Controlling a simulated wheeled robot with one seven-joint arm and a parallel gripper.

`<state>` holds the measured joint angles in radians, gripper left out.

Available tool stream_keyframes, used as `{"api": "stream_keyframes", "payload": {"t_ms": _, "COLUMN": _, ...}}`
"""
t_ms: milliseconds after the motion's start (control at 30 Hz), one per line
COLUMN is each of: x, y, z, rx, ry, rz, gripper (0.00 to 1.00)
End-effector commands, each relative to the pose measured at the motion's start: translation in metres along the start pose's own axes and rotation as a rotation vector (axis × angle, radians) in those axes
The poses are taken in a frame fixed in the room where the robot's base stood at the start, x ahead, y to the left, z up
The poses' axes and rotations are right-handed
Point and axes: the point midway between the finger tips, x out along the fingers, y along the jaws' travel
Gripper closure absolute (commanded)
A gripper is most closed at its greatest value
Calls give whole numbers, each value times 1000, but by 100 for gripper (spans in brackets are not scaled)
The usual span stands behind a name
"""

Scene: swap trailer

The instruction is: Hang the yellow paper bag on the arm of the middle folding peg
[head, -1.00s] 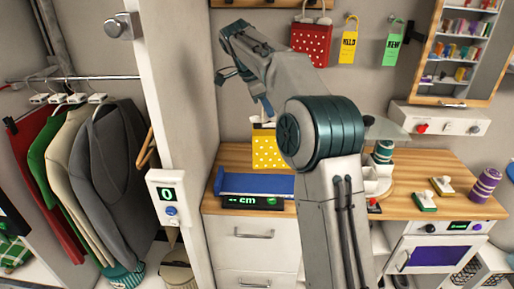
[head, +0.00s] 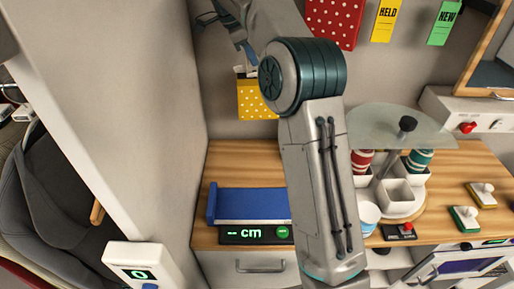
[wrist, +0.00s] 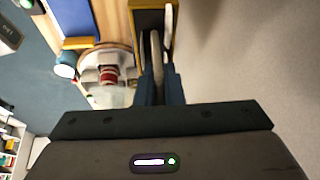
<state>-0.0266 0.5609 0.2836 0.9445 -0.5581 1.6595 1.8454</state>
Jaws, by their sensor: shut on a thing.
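The yellow paper bag (head: 258,101) with white dots hangs upright in the air, in front of the wall and above the counter. My gripper (head: 249,58) is just above it in the head view, partly hidden by my arm. In the wrist view my gripper (wrist: 157,88) is shut on the bag's pale handle, and the bag's yellow rim (wrist: 131,32) and dark opening show beyond the fingers. The folding pegs are not visible now; the head view cuts off the wall above the red bag.
A red dotted bag (head: 335,20), a yellow HELD tag (head: 385,20) and a green NEW tag (head: 443,23) hang at upper right. A white partition (head: 100,110) stands left. Below are a blue tray (head: 250,204) and a carousel under a glass disc (head: 375,122).

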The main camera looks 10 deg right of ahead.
Motion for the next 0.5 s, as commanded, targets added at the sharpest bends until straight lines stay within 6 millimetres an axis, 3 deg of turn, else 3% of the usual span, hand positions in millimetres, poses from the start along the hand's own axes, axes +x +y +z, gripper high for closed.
{"api": "stream_keyframes", "payload": {"t_ms": 333, "x": 1, "y": 0, "z": 2, "rx": -3, "ry": 0, "rz": -1, "gripper": 100}}
{"api": "stream_keyframes", "payload": {"t_ms": 500, "x": 25, "y": 4, "z": 11, "rx": -4, "ry": 1, "rz": 3, "gripper": 100}}
